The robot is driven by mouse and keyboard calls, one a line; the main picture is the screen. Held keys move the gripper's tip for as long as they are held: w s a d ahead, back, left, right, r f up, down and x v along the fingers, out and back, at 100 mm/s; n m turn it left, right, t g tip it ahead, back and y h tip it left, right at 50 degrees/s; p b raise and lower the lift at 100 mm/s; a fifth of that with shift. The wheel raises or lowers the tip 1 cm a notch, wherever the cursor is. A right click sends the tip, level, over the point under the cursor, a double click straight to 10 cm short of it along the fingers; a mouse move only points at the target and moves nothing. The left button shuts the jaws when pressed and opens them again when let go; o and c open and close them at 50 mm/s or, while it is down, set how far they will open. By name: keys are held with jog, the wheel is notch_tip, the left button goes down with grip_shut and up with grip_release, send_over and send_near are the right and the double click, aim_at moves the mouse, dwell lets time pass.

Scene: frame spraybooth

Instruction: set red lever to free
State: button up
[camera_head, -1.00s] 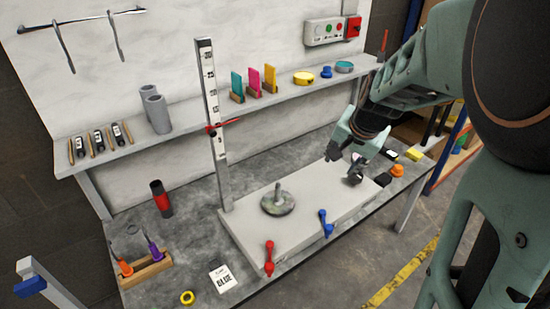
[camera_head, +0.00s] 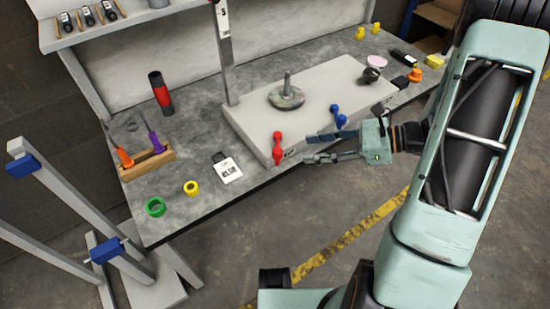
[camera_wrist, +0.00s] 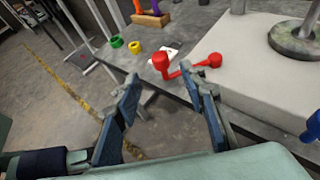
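The red lever (camera_head: 278,148) is mounted on the front face of the pale grey block (camera_head: 255,138), near its left end. In the head view it stands roughly upright. In the wrist view the red lever (camera_wrist: 187,66) shows beyond my fingertips, with a round knob at each end. My gripper (camera_head: 306,147) is open and empty, in front of the block and to the right of the lever, its fingers pointing left toward it. In the wrist view the gap between my fingers (camera_wrist: 172,82) holds nothing. The lever looks clear of both fingers. Its label is too small to read.
A blue lever (camera_head: 338,116) sits on the block's front, just right of the red one and close to my gripper. A round base with a post (camera_head: 286,97) stands on the block. A card (camera_head: 227,169), yellow ring (camera_head: 191,188) and green ring (camera_head: 155,207) lie left.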

aim_at(278, 150)
jog(key=b+x, duration=0.2)
jog(key=x, duration=0.8)
jog(key=shift+a+f, duration=0.15)
jog(key=shift+a, duration=0.05)
grip_shut()
